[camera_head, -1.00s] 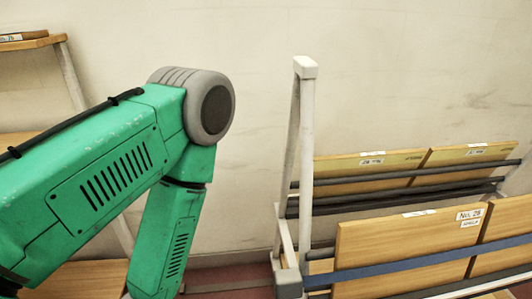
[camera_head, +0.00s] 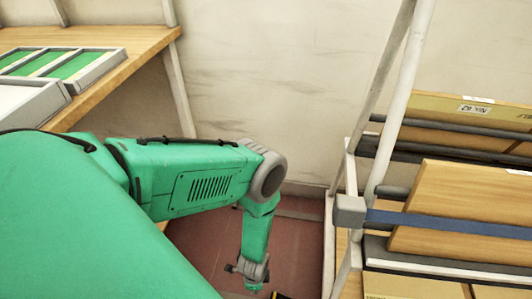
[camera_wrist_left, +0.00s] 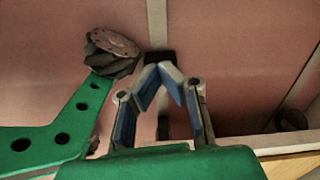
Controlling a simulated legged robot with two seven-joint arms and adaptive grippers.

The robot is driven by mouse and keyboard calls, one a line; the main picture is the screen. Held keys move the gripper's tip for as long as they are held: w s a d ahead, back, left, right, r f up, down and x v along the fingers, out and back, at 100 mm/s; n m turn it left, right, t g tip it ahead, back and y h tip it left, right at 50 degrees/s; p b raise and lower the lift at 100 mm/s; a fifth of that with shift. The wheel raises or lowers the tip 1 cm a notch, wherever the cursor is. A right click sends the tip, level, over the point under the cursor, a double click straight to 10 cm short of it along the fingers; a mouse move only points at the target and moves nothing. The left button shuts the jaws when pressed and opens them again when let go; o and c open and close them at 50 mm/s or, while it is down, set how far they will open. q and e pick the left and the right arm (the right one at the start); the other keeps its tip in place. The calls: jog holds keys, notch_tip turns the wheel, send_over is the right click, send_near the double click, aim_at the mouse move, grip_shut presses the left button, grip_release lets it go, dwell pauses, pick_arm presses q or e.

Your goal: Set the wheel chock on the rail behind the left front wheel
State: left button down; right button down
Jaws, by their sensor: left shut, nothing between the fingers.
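My left gripper (camera_wrist_left: 163,72) is shut and empty in the left wrist view, its blue-padded fingers meeting at the tips over the red floor. A small dark block (camera_wrist_left: 160,57) shows just beyond the tips, on or over a pale strip; I cannot tell whether it is the chock. A dark round shape (camera_wrist_left: 290,121), perhaps a wheel, lies at the right beside a pale edge. In the head view my left gripper (camera_head: 252,272) hangs low, left of the white-framed rack. A black and yellow piece (camera_head: 281,296) is cut off at the bottom edge. My right gripper is out of view.
The white-framed rack (camera_head: 402,95) holds wooden boards (camera_head: 470,210) at the right. A wooden shelf (camera_head: 120,75) with green-filled trays (camera_head: 75,65) stands at the left. Red floor (camera_head: 205,255) shows between them, in front of a stained wall.

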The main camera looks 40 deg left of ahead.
pick_arm(q)
notch_tip(320, 180, down, 18)
jog(key=m+b, duration=0.1)
jog(key=b, duration=0.3)
jog(key=m+b, duration=0.1)
jog(key=b, duration=0.3)
jog(key=shift+s+r+b, duration=0.1)
jog(key=shift+r+b, duration=0.15)
jog(key=shift+b, duration=0.15)
jog(key=shift+w+d+r+b, duration=0.2)
jog(key=shift+w+d, duration=0.2)
jog(key=shift+d, duration=0.2)
jog(key=shift+w+d+r+b, duration=0.1)
jog(key=shift+w+d+b, duration=0.1)
jog(key=shift+w+d, duration=0.25)
jog(key=shift+w+d+r, duration=0.15)
jog(key=shift+w+d, duration=0.05)
jog(key=shift+d, duration=0.45)
jog(key=shift+a, duration=0.1)
